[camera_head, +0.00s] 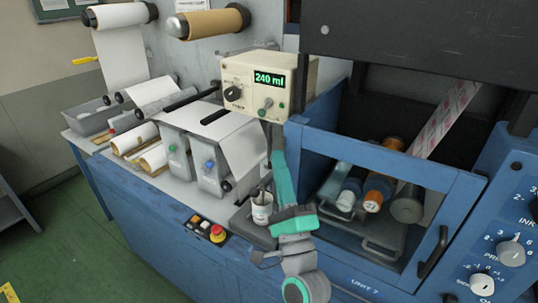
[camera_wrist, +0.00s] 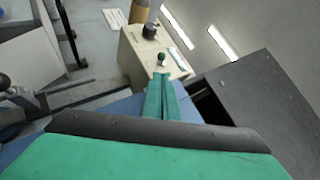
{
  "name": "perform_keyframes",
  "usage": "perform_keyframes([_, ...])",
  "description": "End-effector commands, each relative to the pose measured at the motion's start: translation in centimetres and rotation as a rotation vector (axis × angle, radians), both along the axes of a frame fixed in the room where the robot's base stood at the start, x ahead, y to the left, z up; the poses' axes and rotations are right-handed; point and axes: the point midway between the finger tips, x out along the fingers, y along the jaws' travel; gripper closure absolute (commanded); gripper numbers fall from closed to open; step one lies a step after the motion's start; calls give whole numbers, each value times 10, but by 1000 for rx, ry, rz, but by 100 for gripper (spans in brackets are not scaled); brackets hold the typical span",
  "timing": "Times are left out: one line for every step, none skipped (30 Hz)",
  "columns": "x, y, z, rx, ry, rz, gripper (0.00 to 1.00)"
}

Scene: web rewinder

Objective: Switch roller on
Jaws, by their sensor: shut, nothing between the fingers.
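In the wrist view the box (camera_wrist: 140,62) shows the toggle (camera_wrist: 161,59) just beyond the fingertips and the knob (camera_wrist: 149,29) farther off. My gripper (camera_head: 275,130) is shut and empty, its teal fingers pointing up just below the toggle. It also shows in the wrist view (camera_wrist: 160,80). Whether the fingertips touch the toggle, I cannot tell.
A blue machine frame (camera_head: 385,160) with rollers inside stands right of my gripper. A white cup (camera_head: 262,208) stands beside my arm. A red emergency stop button (camera_head: 217,233) is on the bench front. Paper rolls (camera_head: 148,150) and two grey boxes lie on the left.

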Motion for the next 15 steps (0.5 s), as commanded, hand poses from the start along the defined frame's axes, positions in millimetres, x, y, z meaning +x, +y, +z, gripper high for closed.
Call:
perform_keyframes([5, 1, 5, -2, -3, 0, 100])
perform_keyframes([9, 2, 8, -1, -3, 1, 100])
perform_keyframes([13, 3, 11, -2, -3, 0, 100])
perform_keyframes([17, 3, 14, -1, -3, 1, 100])
perform_keyframes([21, 3, 17, -2, -3, -1, 100])
perform_keyframes([26, 4, 21, -1, -3, -1, 100])
perform_keyframes([30, 4, 24, -1, -3, -2, 100])
perform_keyframes([33, 5, 26, -1, -3, -2, 100])
perform_keyframes([38, 6, 30, -1, -3, -2, 100])
perform_keyframes([42, 6, 32, -1, -2, -3, 100])
perform_keyframes([45, 6, 35, -1, -3, -3, 100])
perform_keyframes([49, 7, 38, -1, -3, -3, 100])
perform_keyframes([52, 7, 40, -1, -3, -4, 100])
perform_keyframes([55, 7, 42, 0, -2, -5, 100])
perform_keyframes([58, 8, 44, 0, -1, -4, 100])
